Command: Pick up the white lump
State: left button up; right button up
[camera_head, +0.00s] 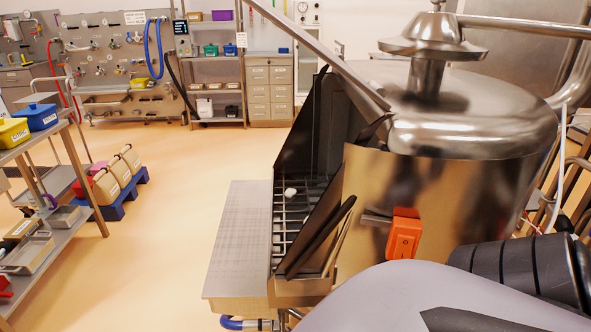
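A small white lump (290,193) lies on the metal bar grate (284,226) of the powder hopper, near the grate's upper part. Dark panels (302,130) stand behind and beside the grate and hide part of its right side. Neither of my grippers shows in the view. A grey and black part of my own arm fills the lower right, well apart from the lump.
A large steel vessel (445,190) with an orange switch box (404,234) stands right of the grate. A flat steel ledge (238,240) is on its left. A shelf cart (62,222) stands far left, near jugs on a blue pallet (125,197). Open floor lies between.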

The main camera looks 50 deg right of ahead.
aim_at(290, 193)
jog(key=z, duration=1.7)
jog(key=j+z, duration=0.8)
jog(key=z, duration=0.15)
